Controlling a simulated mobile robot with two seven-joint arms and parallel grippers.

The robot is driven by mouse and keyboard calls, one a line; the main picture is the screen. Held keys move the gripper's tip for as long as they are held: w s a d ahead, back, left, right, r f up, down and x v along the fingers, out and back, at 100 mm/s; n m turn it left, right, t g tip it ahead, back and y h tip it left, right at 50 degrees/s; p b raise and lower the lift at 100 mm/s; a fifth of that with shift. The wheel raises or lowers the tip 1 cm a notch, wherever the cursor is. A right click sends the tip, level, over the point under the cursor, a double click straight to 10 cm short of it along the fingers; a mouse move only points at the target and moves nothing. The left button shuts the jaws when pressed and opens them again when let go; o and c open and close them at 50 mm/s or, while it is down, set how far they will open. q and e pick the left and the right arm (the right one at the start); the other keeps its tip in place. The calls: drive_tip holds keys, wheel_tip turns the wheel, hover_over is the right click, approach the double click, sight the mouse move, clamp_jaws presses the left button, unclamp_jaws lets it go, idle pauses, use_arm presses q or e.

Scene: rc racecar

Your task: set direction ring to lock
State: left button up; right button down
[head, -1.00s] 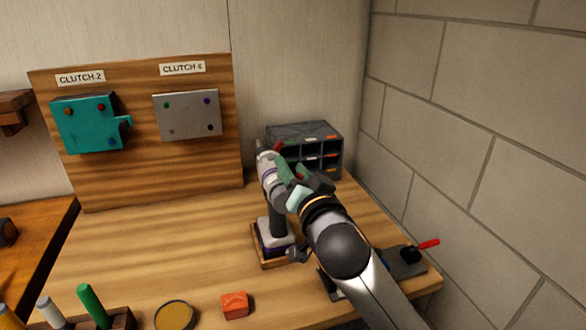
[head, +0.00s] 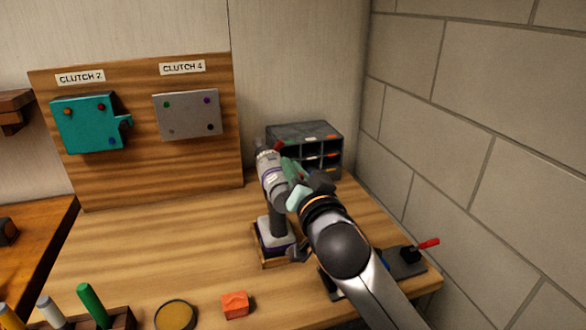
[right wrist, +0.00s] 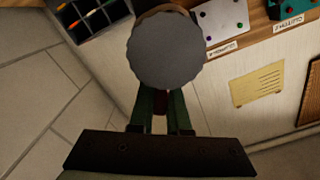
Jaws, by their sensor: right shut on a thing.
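A grey and purple power drill (head: 278,222) stands upright on the bench, its base in a shallow wooden holder (head: 275,261). My right gripper (head: 286,168) is at the upper body of the drill, and its green fingers hide part of it. In the right wrist view, the fingers (right wrist: 160,103) are close together around a small dark red tab (right wrist: 160,97), just beside the round grey end (right wrist: 165,50) of the drill. The tab appears to belong to the direction ring, whose markings I cannot read. My left gripper is not in view.
A dark organiser with compartments (head: 318,132) stands behind the drill. A backboard holds a teal block (head: 85,124) and a grey plate (head: 188,114). An orange block (head: 235,304), a round dish (head: 176,315) and a red-handled device (head: 405,257) lie nearer. The bench left of the drill is clear.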

drive_tip(key=shift+s+a+r+n+p, duration=0.1)
drive_tip(key=shift+a+r+n+p, duration=0.15)
drive_tip(key=shift+n+p, duration=0.45)
drive_tip(key=shift+s+a+r+n+p, duration=0.1)
drive_tip(key=shift+a+n+p, duration=0.2)
drive_tip(key=shift+n+p, duration=0.35)
drive_tip(key=shift+s+a+n+p, duration=0.1)
drive_tip(key=shift+a+n+p, duration=0.25)
drive_tip(key=shift+n, duration=0.45)
drive_tip(key=shift+s+a+n+p, duration=0.1)
drive_tip(key=shift+a+n+p, duration=0.1)
drive_tip(key=shift+n+p, duration=0.4)
drive_tip(key=shift+n, duration=0.25)
drive_tip(key=c, duration=0.9)
unclamp_jaws()
